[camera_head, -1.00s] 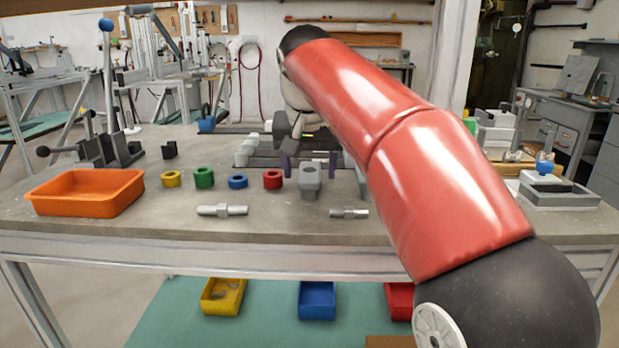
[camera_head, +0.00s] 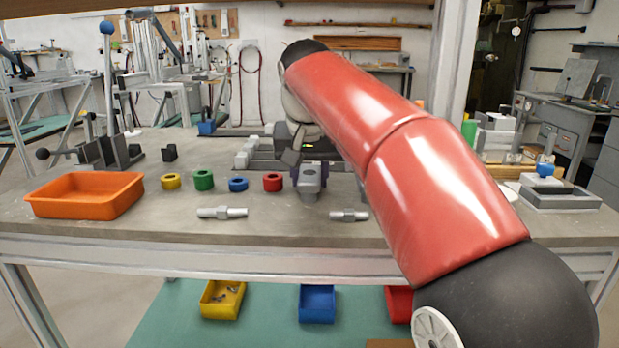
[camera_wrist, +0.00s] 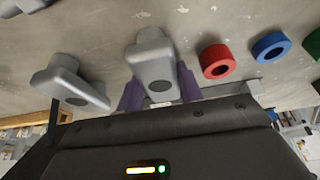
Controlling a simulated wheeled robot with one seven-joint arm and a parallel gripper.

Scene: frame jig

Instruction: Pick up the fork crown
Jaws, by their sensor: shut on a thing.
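The fork crown (camera_head: 310,183) is a grey block with a round hole in its top, at the middle of the bench. It also shows in the wrist view (camera_wrist: 154,62). My gripper (camera_head: 310,172) has purple fingers, one on each side of the block, shut on it. The fingers also show in the wrist view (camera_wrist: 160,90). The block appears upright and at bench level; I cannot tell whether it is clear of the surface. A second, similar grey piece (camera_wrist: 70,84) stands beside it in the wrist view; my arm hides it in the head view.
Red (camera_head: 272,182), blue (camera_head: 238,184), green (camera_head: 203,179) and yellow (camera_head: 171,181) rings stand in a row left of the block. Two metal shafts (camera_head: 222,212) (camera_head: 348,215) lie in front. An orange tray (camera_head: 85,208) is at the left.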

